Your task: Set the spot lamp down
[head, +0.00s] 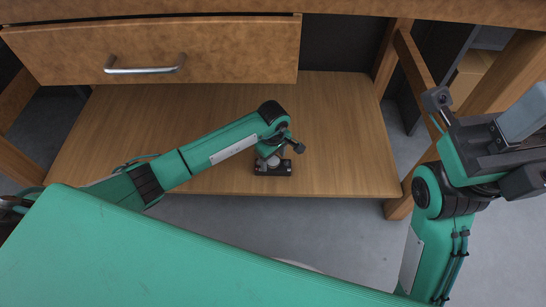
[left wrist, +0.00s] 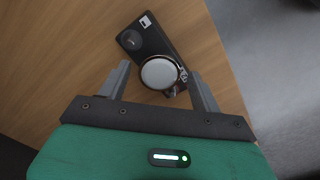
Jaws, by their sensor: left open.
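The spot lamp (head: 272,169) has a flat black base and stands on the lower wooden shelf, near its front edge. The left wrist view shows its round pale head (left wrist: 159,73) over the black base. My left gripper (head: 270,152) is above the lamp in the head view, its fingers mostly hidden by my wrist. In the left wrist view, the left gripper's (left wrist: 160,85) two grey fingers are spread, one on each side of the lamp head, with gaps visible.
The wooden shelf (head: 340,130) is otherwise bare. A drawer (head: 230,50) with a metal handle (head: 145,70) overhangs it at the upper left. Wooden legs (head: 390,55) stand at the right. Grey floor (head: 330,225) lies in front.

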